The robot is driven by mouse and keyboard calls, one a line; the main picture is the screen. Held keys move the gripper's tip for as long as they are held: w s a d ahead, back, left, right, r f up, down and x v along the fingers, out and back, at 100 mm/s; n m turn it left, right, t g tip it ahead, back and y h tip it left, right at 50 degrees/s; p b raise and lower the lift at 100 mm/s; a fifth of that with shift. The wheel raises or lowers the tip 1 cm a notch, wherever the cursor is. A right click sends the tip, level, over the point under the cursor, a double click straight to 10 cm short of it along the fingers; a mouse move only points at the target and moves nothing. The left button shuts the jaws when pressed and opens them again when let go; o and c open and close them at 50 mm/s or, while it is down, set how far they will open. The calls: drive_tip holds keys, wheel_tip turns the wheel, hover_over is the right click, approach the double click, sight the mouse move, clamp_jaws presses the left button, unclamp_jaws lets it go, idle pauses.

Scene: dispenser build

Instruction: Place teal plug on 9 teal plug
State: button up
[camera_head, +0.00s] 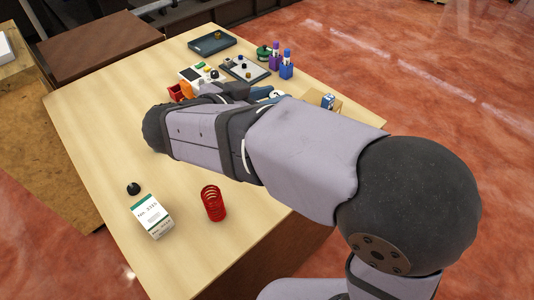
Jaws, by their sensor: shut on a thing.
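My arm reaches across the middle of the table and its wrist bends back behind the forearm. My gripper (262,92) shows only in part over the far half of the table, close to a board. Its fingertips and what they are shut on are mostly hidden. I cannot make out a teal plug. The dark-framed, light grey board (236,76) lies flat beyond the gripper, with several small dark and brown knob-like pieces on it. No number can be read on it. A round green piece (264,54) sits behind the board, too small to identify.
A dark tray (205,47) lies at the far edge. Purple (274,58) and blue (286,68) bottles stand right of the board. Red (175,93) and orange bins sit left.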

drive_tip(key=shift+a+f+n+t+y+b, duration=0.1)
drive_tip(key=shift+a+f+n+t+y, duration=0.3)
drive_tip(key=shift+f, duration=1.95)
drive_tip(key=shift+a+f+n+t+y+b, duration=0.15)
drive_tip(key=shift+f+n+y, duration=0.45)
drive_tip(key=shift+f, duration=1.8)
drive_tip(key=shift+a+f+n+t+y+b, duration=0.1)
drive_tip(key=shift+a+f+n+t+y, duration=0.35)
drive_tip(key=shift+f, duration=1.9)
drive_tip(key=shift+d+f, duration=0.15)
drive_tip(key=o, duration=1.1)
drive_tip(key=shift+s+r, duration=0.1)
drive_tip(key=shift+r, duration=0.15)
drive_tip(key=v, duration=1.1)
drive_tip(key=shift+s+a+r+b, duration=0.2)
drive_tip(key=shift+s+a+b, duration=0.05)
drive_tip(key=shift+b, duration=0.15)
